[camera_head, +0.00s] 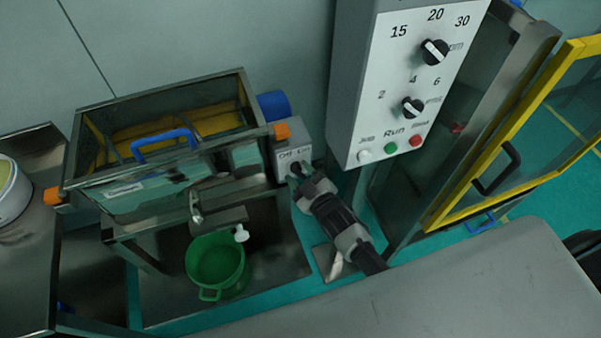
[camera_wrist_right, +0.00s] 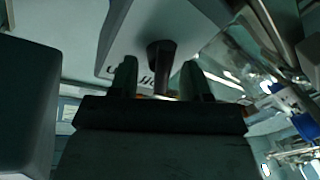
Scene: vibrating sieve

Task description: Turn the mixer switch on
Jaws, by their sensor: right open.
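The mixer's grey switch box (camera_head: 292,145) is on the right end of the mixer, with "Off" and "On" lettering on its face. Its dark switch knob (camera_wrist_right: 160,55) shows in the right wrist view, between my fingertips. My right gripper (camera_head: 298,174) is at the front of the box, just below the lettering. In the right wrist view the right gripper (camera_wrist_right: 160,78) is open, with one finger on each side of the knob. I cannot tell whether the fingers touch it. The gripper hides most of the knob in the head view. My left gripper is not in view.
The mixer tank (camera_head: 165,165) with a blue-handled lid stands left of the box. A green jug (camera_head: 215,262) sits below it. A control panel (camera_head: 405,85) with dials and buttons hangs to the right, near a yellow-framed door (camera_head: 520,130).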

